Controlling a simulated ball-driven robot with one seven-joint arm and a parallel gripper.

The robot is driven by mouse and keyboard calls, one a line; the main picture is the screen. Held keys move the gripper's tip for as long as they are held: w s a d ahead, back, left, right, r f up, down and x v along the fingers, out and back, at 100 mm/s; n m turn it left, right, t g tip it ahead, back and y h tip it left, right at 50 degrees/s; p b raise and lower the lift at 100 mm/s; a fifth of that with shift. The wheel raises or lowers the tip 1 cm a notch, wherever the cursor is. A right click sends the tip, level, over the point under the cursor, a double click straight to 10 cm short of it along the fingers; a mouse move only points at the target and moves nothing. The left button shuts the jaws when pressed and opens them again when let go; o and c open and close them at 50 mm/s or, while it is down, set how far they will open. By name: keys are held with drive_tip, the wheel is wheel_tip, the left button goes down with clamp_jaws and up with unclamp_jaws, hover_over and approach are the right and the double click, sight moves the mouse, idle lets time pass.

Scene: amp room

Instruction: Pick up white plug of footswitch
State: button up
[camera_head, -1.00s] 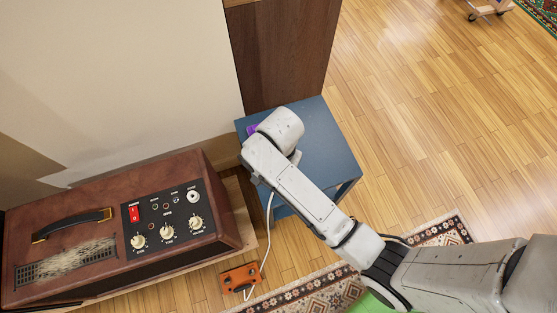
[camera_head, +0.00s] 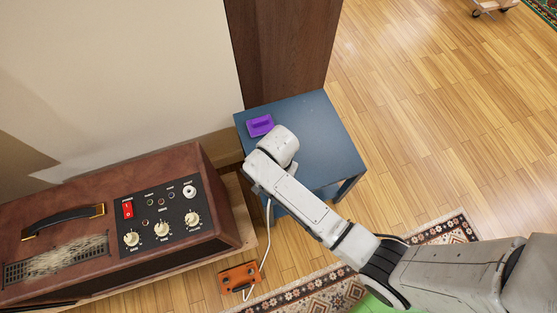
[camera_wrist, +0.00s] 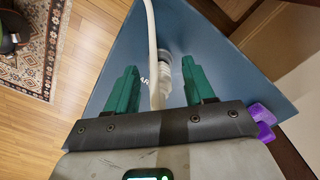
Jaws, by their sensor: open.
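The white plug (camera_wrist: 166,66) of the footswitch shows in the wrist view at the blue table top, between the green fingers of my gripper (camera_wrist: 159,69). The fingers are open, one on each side, with visible gaps to the plug. The white cable (camera_wrist: 150,32) passes in front of the plug and partly hides it. In the head view my arm hides the plug and my fingers. The orange footswitch (camera_head: 239,276) lies on the floor, with its white cable (camera_head: 267,235) rising to the blue table.
The blue table (camera_head: 322,130) bears a purple object (camera_head: 260,126), which also shows right of my gripper in the wrist view (camera_wrist: 262,117). A brown amplifier (camera_head: 95,225) stands to the left. A patterned rug (camera_head: 450,229) and open wooden floor (camera_head: 430,100) lie right.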

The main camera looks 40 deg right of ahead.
drive_tip(key=shift+c, duration=0.3)
clamp_jaws()
drive_tip(key=shift+r, duration=0.2)
